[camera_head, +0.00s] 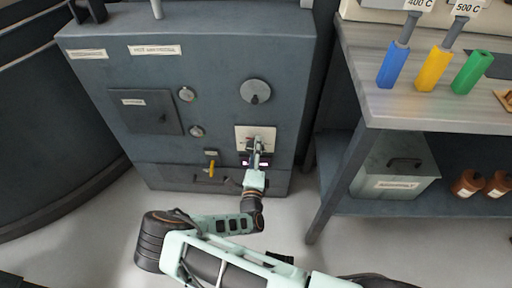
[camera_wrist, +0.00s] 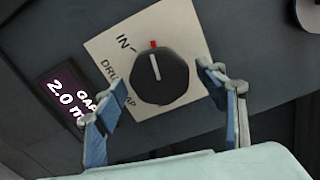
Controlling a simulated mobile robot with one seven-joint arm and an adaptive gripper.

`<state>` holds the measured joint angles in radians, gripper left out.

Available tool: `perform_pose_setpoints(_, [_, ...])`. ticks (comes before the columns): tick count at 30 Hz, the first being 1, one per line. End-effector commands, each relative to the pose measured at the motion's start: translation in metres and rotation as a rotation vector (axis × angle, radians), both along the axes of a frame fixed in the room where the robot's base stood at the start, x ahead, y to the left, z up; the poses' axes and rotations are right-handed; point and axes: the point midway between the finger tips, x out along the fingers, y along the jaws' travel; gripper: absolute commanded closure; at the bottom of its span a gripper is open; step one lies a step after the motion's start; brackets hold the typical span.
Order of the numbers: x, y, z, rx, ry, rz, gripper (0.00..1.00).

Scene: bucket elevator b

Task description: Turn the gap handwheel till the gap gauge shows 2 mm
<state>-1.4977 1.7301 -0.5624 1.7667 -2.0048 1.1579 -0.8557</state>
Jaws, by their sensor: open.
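The gap handwheel (camera_wrist: 160,78) is a black round knob with a white pointer line. It sits on a pale plate marked "IN" and "DRUM GAP", with a small red mark by its rim. The dark gap gauge (camera_wrist: 66,97) beside it reads "GAP 2.0 m", the rest of the unit being hidden by a finger. My gripper (camera_wrist: 163,86) is open, with a finger on either side of the knob and visible space between fingers and knob. In the head view my gripper (camera_head: 257,150) is in front of the plate (camera_head: 243,131) and hides most of the knob.
The grey cabinet (camera_head: 221,118) also carries a round grey dial (camera_head: 256,92), a small door (camera_head: 147,112) and a yellow handle (camera_head: 211,169). A workbench (camera_head: 374,108) with coloured-handled tools stands close on the right. A grey box (camera_head: 395,185) is on its lower shelf.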

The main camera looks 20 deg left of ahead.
Motion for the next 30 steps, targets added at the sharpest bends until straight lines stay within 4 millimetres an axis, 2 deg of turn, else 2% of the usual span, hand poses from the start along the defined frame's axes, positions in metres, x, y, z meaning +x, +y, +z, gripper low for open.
perform_pose_setpoints(9, [-0.065,-0.015,0.000,-0.001,0.000,0.002,0.35])
perform_pose_setpoints(15, [-0.094,-0.023,0.000,-0.001,0.001,0.000,0.35])
perform_pose_setpoints(20, [-0.104,-0.025,0.000,0.000,0.000,0.000,0.35])
perform_pose_setpoints(30, [-0.105,-0.026,0.000,0.000,-0.001,0.000,0.35])
